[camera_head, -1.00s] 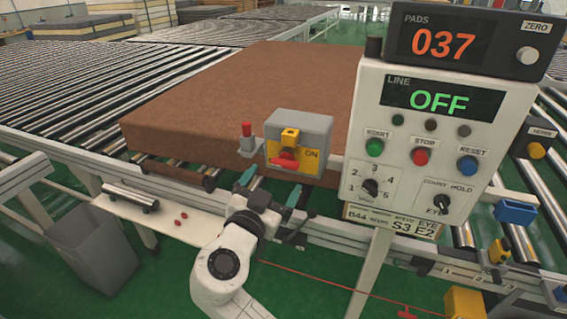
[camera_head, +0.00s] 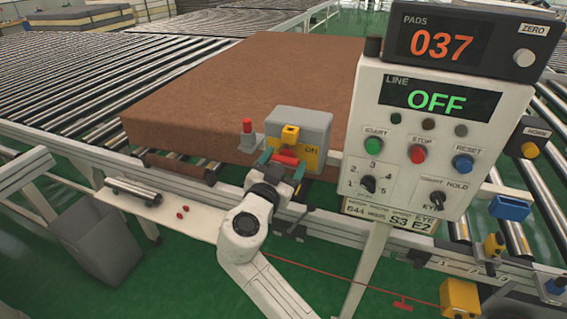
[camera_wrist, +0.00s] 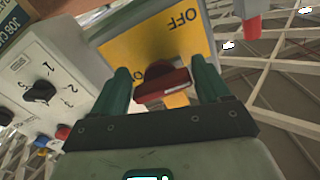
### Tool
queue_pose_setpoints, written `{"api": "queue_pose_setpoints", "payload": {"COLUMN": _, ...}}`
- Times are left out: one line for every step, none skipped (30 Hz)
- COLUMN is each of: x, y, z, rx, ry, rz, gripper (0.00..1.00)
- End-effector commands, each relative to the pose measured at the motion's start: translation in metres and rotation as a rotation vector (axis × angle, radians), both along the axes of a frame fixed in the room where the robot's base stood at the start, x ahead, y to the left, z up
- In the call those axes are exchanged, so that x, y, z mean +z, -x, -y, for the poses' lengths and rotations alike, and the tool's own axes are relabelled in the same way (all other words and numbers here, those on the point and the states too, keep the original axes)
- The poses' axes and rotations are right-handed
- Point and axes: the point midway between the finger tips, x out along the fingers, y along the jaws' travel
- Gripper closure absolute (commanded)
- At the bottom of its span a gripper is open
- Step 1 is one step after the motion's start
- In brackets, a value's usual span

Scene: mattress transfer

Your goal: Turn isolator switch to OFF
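The isolator switch is a grey box (camera_head: 312,122) with a yellow face plate (camera_head: 308,158), fixed at the conveyor's front rail. Its red handle (camera_head: 287,158) lies roughly level, and an ON label shows to its right. In the wrist view the red handle (camera_wrist: 163,86) sits on the yellow plate (camera_wrist: 150,50), with OFF printed near the plate's edge. My gripper (camera_head: 282,163) is in front of the switch. Its green fingers (camera_wrist: 163,88) are open, one on each side of the handle. A gap shows on the left; contact on the right is unclear.
A control panel (camera_head: 405,150) with a LINE display reading OFF stands right of the switch. A red-topped post (camera_head: 247,128) is close on its left. A brown mattress (camera_head: 220,90) lies behind on rollers. A grey bin (camera_head: 95,240) stands at lower left.

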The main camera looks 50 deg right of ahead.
Motion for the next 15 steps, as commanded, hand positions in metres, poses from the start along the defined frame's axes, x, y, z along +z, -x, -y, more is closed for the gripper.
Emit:
{"api": "queue_pose_setpoints", "payload": {"x": 0.0000, "y": 0.0000, "z": -0.0001, "rx": 0.000, "ry": 0.000, "rz": 0.000, "gripper": 0.29}}
{"api": "queue_pose_setpoints", "payload": {"x": 0.0001, "y": 0.0001, "z": -0.0002, "rx": 0.000, "ry": 0.000, "rz": 0.000, "gripper": 0.32}}
{"api": "queue_pose_setpoints", "payload": {"x": 0.0000, "y": 0.0000, "z": -0.0002, "rx": 0.000, "ry": 0.000, "rz": 0.000, "gripper": 0.36}}
{"api": "queue_pose_setpoints", "payload": {"x": 0.0001, "y": 0.0000, "z": -0.0002, "rx": 0.000, "ry": 0.000, "rz": 0.000, "gripper": 0.39}}
{"api": "queue_pose_setpoints", "payload": {"x": 0.0001, "y": -0.0001, "z": -0.0002, "rx": 0.001, "ry": 0.000, "rz": 0.000, "gripper": 0.42}}
{"api": "queue_pose_setpoints", "payload": {"x": 0.0002, "y": -0.0001, "z": -0.0004, "rx": 0.001, "ry": 0.000, "rz": 0.000, "gripper": 0.46}}
{"api": "queue_pose_setpoints", "payload": {"x": 0.0002, "y": -0.0001, "z": -0.0004, "rx": 0.001, "ry": 0.000, "rz": 0.000, "gripper": 0.48}}
{"api": "queue_pose_setpoints", "payload": {"x": 0.0002, "y": -0.0002, "z": -0.0004, "rx": 0.001, "ry": 0.000, "rz": 0.000, "gripper": 0.51}}
{"api": "queue_pose_setpoints", "payload": {"x": 0.0002, "y": -0.0003, "z": -0.0005, "rx": 0.001, "ry": 0.000, "rz": 0.000, "gripper": 0.55}}
{"api": "queue_pose_setpoints", "payload": {"x": 0.0002, "y": -0.0003, "z": -0.0005, "rx": 0.001, "ry": 0.000, "rz": 0.000, "gripper": 0.58}}
{"api": "queue_pose_setpoints", "payload": {"x": 0.0003, "y": -0.0004, "z": -0.0006, "rx": 0.002, "ry": 0.000, "rz": 0.000, "gripper": 0.59}}
{"api": "queue_pose_setpoints", "payload": {"x": 0.0002, "y": -0.0004, "z": -0.0006, "rx": 0.002, "ry": 0.001, "rz": -0.001, "gripper": 0.59}}
{"api": "queue_pose_setpoints", "payload": {"x": -0.0004, "y": -0.0004, "z": -0.0007, "rx": 0.002, "ry": 0.002, "rz": -0.003, "gripper": 0.59}}
{"api": "queue_pose_setpoints", "payload": {"x": -0.0009, "y": -0.0004, "z": -0.0007, "rx": 0.002, "ry": 0.003, "rz": -0.006, "gripper": 0.59}}
{"api": "queue_pose_setpoints", "payload": {"x": -0.0019, "y": -0.0004, "z": -0.0007, "rx": 0.002, "ry": 0.008, "rz": -0.016, "gripper": 0.59}}
